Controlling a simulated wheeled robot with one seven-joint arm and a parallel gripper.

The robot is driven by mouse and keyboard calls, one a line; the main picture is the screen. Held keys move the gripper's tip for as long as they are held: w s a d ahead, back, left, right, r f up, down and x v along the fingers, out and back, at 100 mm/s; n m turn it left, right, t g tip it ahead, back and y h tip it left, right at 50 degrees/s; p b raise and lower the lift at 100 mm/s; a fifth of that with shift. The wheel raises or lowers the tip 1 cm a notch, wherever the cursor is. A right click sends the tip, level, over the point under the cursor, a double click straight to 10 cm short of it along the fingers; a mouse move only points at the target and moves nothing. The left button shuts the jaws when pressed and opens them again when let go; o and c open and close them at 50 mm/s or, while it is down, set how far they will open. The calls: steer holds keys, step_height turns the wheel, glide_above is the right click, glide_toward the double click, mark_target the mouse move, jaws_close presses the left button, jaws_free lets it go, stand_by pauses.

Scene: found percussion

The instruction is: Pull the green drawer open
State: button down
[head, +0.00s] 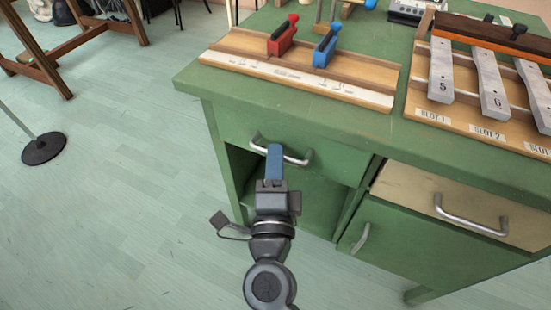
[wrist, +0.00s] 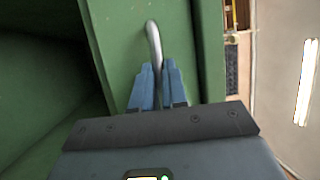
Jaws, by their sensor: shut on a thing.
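The green drawer (head: 325,158) is at the left of the green desk, with its front just under the desk top; no open gap shows above it. A curved silver handle (head: 300,160) is fixed across its front. My gripper (head: 274,148) reaches up to the handle, and its blue fingers cover part of the bar. In the wrist view, the fingers (wrist: 158,68) are closed around the handle (wrist: 153,36), which stands out from the green drawer front (wrist: 123,45). The part of the bar between the fingers is hidden.
A beige drawer (head: 405,190) with its own handle (head: 470,218) is at right, above a green door (head: 400,240). The desk top (head: 200,77) holds a wooden rail with red and blue blocks and a metal-bar rack (head: 490,85).

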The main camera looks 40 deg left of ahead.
stand_by(0.6)
steer(key=s+d+p, duration=0.2)
steer(key=s, duration=0.9)
steer(key=s+d+p, duration=0.3)
steer(key=s, duration=0.9)
steer(key=shift+d, duration=0.3)
steer(key=c, duration=1.2)
jaws_free()
steer(key=v, duration=0.7)
steer(key=shift+s+d+f, duration=0.1)
steer(key=shift+s+d, duration=0.1)
steer(key=shift+s, duration=0.1)
